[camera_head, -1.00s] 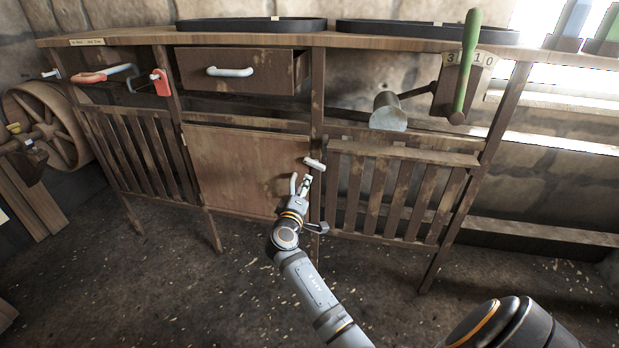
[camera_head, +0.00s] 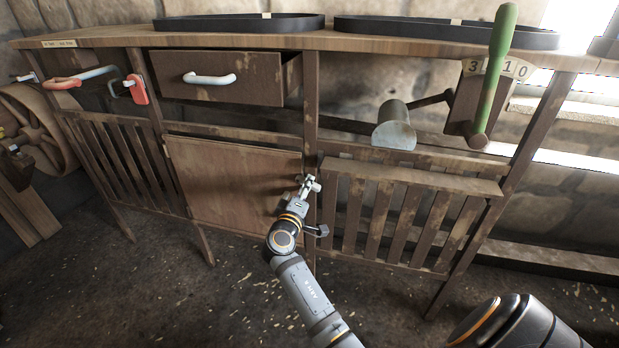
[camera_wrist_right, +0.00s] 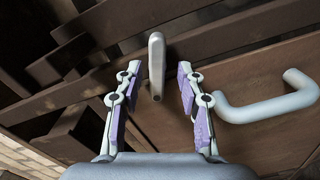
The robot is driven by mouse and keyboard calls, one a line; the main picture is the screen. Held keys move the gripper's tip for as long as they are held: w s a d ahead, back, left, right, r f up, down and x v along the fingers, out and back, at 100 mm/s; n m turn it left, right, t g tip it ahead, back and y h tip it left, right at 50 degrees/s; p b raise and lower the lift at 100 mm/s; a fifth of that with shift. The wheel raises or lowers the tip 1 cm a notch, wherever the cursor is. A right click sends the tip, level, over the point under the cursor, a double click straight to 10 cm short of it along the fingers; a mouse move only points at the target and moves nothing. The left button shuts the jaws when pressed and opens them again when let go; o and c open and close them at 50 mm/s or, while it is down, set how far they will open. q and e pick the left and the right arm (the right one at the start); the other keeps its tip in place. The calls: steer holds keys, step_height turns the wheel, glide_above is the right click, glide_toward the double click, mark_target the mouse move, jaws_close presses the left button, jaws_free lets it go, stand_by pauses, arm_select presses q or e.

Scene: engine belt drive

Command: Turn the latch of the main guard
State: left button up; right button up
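The small pale latch (camera_wrist_right: 156,65) shows in the right wrist view as a short bar between the fingers of my right gripper (camera_wrist_right: 158,75). The gripper is open, with a gap on each side of the latch, and it is not shut on it. In the head view my right gripper (camera_head: 308,183) is at the upper right edge of the plain wooden guard panel (camera_head: 230,180) and mostly hides the latch. A pale U-shaped handle (camera_wrist_right: 268,108) is on the panel, right of the gripper in the wrist view. My left gripper is not in view.
A drawer with a white handle (camera_head: 210,79) is above the panel. Slatted guards (camera_head: 395,215) flank it. A green-handled lever (camera_head: 492,70) stands at the upper right, near a grey cylinder (camera_head: 395,127). Red-and-white handles (camera_head: 137,90) are at the left. The floor in front is open.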

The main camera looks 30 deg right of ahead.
steer(key=shift+s+a+r, duration=0.1)
steer(key=shift+a+r, duration=0.05)
steer(key=shift+r, duration=0.05)
steer(key=shift+c, duration=0.2)
jaws_close()
steer(key=shift+f, duration=0.1)
